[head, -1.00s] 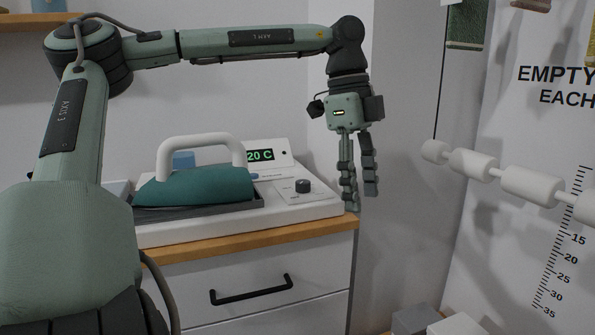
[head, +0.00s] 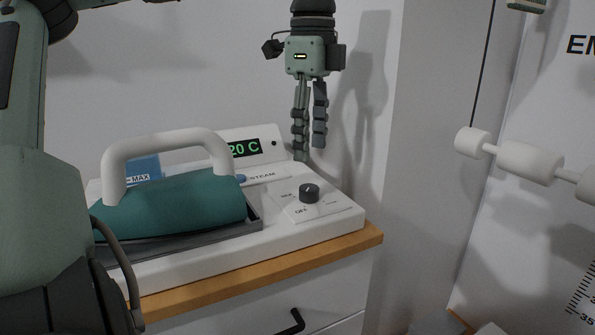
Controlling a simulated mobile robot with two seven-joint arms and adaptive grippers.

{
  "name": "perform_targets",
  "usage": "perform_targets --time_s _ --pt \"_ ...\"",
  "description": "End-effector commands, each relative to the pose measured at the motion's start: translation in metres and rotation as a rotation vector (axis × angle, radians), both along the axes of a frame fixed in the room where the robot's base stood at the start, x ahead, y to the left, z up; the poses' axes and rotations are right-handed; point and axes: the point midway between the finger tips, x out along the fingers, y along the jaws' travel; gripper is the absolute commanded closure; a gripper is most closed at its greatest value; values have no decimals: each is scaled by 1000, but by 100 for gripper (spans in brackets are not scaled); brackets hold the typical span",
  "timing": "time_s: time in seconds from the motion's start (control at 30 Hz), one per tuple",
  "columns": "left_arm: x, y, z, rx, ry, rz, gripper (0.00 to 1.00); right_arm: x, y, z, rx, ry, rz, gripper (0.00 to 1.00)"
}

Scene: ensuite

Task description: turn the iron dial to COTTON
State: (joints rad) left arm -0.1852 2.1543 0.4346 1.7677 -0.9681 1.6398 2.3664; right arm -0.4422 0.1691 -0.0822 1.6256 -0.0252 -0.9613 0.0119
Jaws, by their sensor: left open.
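The iron station is a white base (head: 185,266) on a cabinet. A teal iron (head: 170,204) with a white arched handle rests in its grey tray. The dial (head: 309,193) is a small dark knob on a pale plate at the base's right part. "OFF" shows near the knob; the other labels and the pointer are too small to read. A display (head: 245,149) behind shows green "20 C". My left gripper (head: 310,152) hangs fingers down, open and empty, above and behind the dial, apart from it. My right gripper is not in view.
The wooden cabinet top (head: 352,246) ends just right of the base. White rollers (head: 527,162) on a rod and a dark cord hang at the right. A wall stands close behind the gripper. The space above the dial is clear.

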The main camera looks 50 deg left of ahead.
Motion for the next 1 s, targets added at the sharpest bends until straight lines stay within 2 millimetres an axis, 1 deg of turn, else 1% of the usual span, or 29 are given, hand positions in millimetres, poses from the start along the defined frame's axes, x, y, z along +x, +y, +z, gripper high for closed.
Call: perform_targets --time_s 0.07,0.17,0.27,0.5,0.6,0.73,0.97,1.0 --pt "0 0 -1 0 0 -1 49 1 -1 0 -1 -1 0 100" --pt "0 0 -7 -1 3 -2 49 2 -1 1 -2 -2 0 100" --pt "-1 0 -21 -2 3 -2 49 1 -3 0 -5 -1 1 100" --pt "-1 0 -59 -2 3 0 49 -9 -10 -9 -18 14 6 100" --pt "-1 0 -70 -2 2 -1 49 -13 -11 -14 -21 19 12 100" --pt "0 0 -77 0 1 0 49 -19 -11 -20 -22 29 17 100" --pt "0 0 -78 -1 0 1 49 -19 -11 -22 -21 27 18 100" --pt "0 0 -78 -1 0 1 50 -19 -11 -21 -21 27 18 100"
